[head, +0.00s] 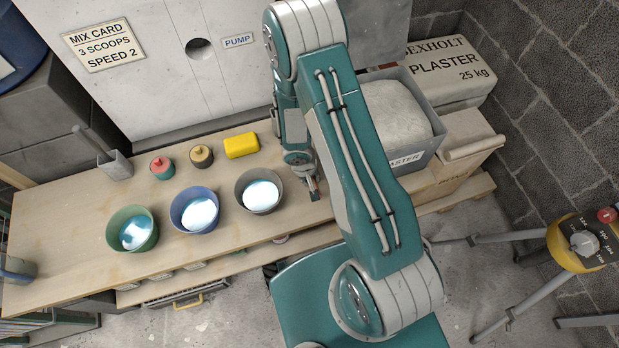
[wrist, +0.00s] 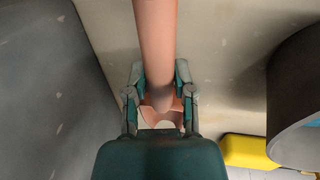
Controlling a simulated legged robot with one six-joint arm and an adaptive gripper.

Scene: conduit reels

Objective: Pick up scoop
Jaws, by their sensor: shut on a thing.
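My gripper (wrist: 158,108) is shut on a smooth salmon-coloured round handle, which I take to be the scoop (wrist: 156,40). The handle runs from the gripper out of the top of the wrist view. A paler curved piece shows between the fingers. The scoop's far end is out of that view. In the head view my gripper (head: 312,188) is low over the bench, between the grey bucket and the plaster tub. My arm hides most of that spot, and I cannot tell whether the scoop touches the bench.
The plaster tub (head: 425,155) stands close right of the gripper. The grey bucket (head: 243,187) is close left, with blue (head: 177,205) and green (head: 114,220) buckets beyond. A yellow block (head: 241,146) lies behind. The wooden bench (head: 60,205) has free room at left.

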